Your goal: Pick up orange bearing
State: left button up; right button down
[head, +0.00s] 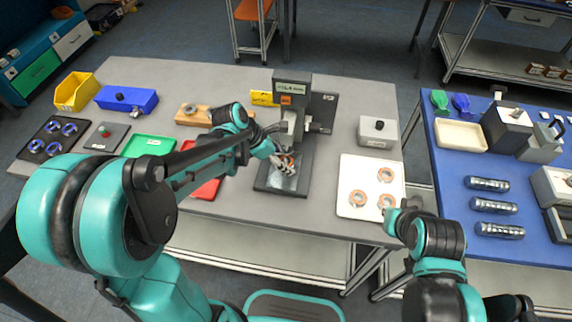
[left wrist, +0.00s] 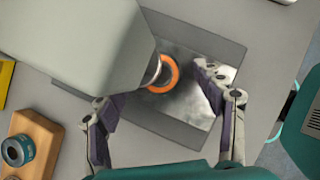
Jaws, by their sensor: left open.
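In the left wrist view an orange bearing (left wrist: 171,68) shows at the tip of the grey machine head, over the dark plate (left wrist: 208,48). The machine head hides part of it; I cannot tell whether it touches the plate. My left gripper (left wrist: 155,88) is open, its fingers apart on either side of the bearing and not touching it. In the head view my left gripper (head: 285,162) is low over the plate of the grey machine (head: 292,88). Several orange-ringed bearings, one of them here (head: 385,174), lie on the white tray (head: 350,170) to the right.
A wooden block (head: 190,114) stands left of the machine, with red (head: 206,189) and green (head: 148,146) trays nearby. A grey box with a knob (head: 379,132) stands behind the white tray. A blue table (head: 455,170) with parts is at the right. My right arm is close to the white tray.

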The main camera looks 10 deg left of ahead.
pick_arm(q)
jog(key=c, duration=1.5)
jog(key=shift+o, duration=0.2)
